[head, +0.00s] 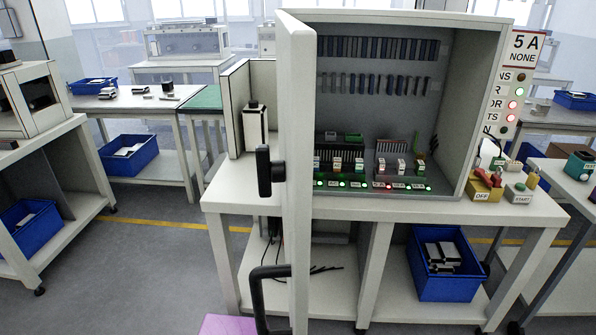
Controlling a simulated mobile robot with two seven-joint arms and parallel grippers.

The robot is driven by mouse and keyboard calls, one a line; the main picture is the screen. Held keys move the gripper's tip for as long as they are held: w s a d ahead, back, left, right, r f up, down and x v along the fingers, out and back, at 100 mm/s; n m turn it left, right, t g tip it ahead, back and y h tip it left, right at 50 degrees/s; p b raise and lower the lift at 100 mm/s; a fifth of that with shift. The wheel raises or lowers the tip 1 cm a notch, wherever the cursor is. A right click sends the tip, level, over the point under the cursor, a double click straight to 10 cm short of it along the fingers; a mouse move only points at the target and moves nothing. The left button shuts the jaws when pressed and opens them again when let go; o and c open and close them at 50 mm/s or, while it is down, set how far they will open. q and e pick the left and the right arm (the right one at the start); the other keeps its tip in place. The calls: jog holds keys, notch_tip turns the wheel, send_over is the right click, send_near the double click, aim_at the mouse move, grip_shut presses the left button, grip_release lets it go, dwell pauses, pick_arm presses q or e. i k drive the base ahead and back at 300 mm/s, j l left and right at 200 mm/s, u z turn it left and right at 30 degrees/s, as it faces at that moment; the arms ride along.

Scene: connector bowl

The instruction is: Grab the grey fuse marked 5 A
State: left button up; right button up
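An open grey cabinet (459,110) stands on a white bench, with its door (298,120) swung out toward me. Inside, a row of small light-coloured parts, some with coloured marks, sits above lit green and red lamps (378,186). Their markings are too small to read, so I cannot tell which is the grey fuse marked 5 A. A sign reading "5 A NONE" (526,47) is on the cabinet's right side. Neither of my grippers shows in the head view.
A black handle (265,171) is on the door, which partly hides the cabinet's left side. A blue bin (443,283) is on the lower shelf. Floor at left is clear.

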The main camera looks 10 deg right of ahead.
aim_at(381, 163)
jog(key=j+z, duration=0.25)
jog(key=i+j+z, duration=0.1)
jog(key=j+z, duration=0.2)
jog(key=l+z, duration=0.35)
jog(key=l, duration=0.8)
jog(key=i+l+u, duration=0.35)
jog(key=i+l, duration=0.4)
jog(key=i, duration=0.2)
